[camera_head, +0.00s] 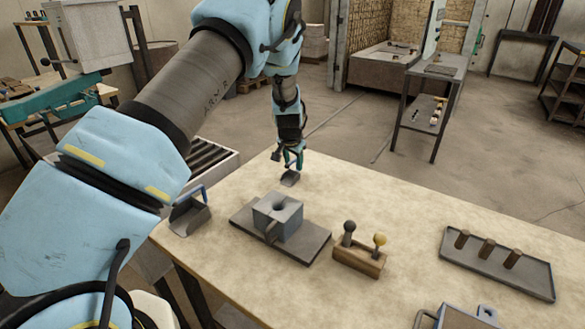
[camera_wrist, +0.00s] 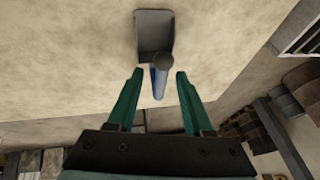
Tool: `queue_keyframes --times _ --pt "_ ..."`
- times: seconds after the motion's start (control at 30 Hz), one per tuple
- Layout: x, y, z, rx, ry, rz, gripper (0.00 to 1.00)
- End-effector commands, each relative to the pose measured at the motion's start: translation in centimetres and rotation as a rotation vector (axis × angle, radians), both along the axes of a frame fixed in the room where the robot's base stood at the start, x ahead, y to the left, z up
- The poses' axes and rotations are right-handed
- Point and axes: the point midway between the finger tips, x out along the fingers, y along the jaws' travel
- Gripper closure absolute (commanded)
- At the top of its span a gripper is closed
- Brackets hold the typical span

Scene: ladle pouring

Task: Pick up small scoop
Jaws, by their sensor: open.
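The small scoop (camera_head: 290,180) lies near the table's far edge in the head view, directly below my gripper (camera_head: 289,158). In the wrist view, the small scoop (camera_wrist: 153,32) shows a dark grey pan pointing away and a blue handle toward me. My gripper (camera_wrist: 159,74) has two green fingers spread apart. The blue handle appears between the fingers in the wrist view, with a gap on both sides. In the head view my gripper hides the scoop's handle. Whether the fingers are level with the handle is hard to tell.
A larger blue-handled scoop (camera_head: 190,214) sits at the table's left edge. A grey block mould (camera_head: 278,216) stands on a dark plate (camera_head: 312,246). A wooden holder (camera_head: 358,259) with two knobbed tools and a tray (camera_head: 530,278) with dark cylinders lie to the right. The table (camera_head: 400,210) between is clear.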

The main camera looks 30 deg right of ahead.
Motion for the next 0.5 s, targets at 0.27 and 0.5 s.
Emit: queue_keyframes --times 0.27,0.5 --pt "0.03 0.0 -0.04 0.0 0.0 0.001 0.57" --pt "0.02 0.01 -0.03 0.0 0.0 0.001 0.84"
